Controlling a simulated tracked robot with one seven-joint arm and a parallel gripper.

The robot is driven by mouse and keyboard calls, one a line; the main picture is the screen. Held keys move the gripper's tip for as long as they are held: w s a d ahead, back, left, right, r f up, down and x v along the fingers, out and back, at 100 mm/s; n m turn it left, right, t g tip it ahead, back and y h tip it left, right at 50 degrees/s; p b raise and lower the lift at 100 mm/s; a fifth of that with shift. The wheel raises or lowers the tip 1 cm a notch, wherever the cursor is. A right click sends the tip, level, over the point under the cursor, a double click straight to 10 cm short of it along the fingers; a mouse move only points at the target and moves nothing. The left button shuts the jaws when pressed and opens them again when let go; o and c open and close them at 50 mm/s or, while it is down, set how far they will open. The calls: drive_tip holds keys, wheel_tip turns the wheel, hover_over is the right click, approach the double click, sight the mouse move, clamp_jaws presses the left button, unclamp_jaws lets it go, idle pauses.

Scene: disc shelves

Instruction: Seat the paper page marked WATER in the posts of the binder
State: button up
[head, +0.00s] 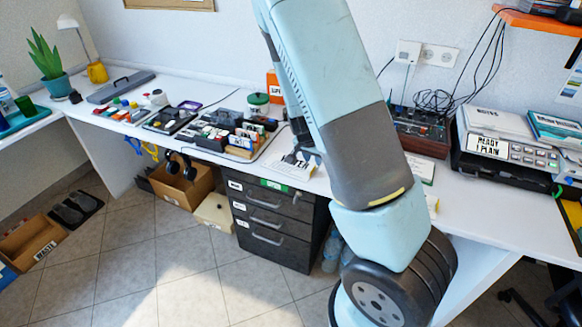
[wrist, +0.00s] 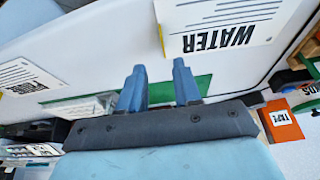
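The white WATER page (head: 296,166) lies on the desk near its front edge, partly hidden by my arm in the head view. In the wrist view the page (wrist: 262,38) is upside down, flat, beyond and to the right of the fingers. My gripper (wrist: 158,88) has its two blue fingers apart with nothing seen held between them. It is clear of the page. A green strip (wrist: 212,87) shows behind the fingers; I cannot tell whether it belongs to the binder. No binder posts can be made out.
Another printed page (wrist: 28,78) lies at the left of the wrist view. An orange box (wrist: 282,122) stands at the right. Trays of small items (head: 215,128) fill the desk left of the page. A printer-like device (head: 505,145) stands at the right. Black drawers (head: 265,218) are below.

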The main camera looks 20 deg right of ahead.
sight(312, 167)
drive_tip(key=shift+a+x, duration=0.15)
drive_tip(key=shift+x, duration=0.8)
drive_tip(key=shift+a+x, duration=0.2)
drive_tip(key=shift+x, duration=0.8)
drive_tip(key=shift+a+x, duration=0.15)
drive_tip(key=shift+x, duration=0.8)
drive_tip(key=shift+s+f, duration=0.1)
drive_tip(key=shift+f, duration=0.05)
drive_tip(key=shift+c, duration=0.3)
clamp_jaws()
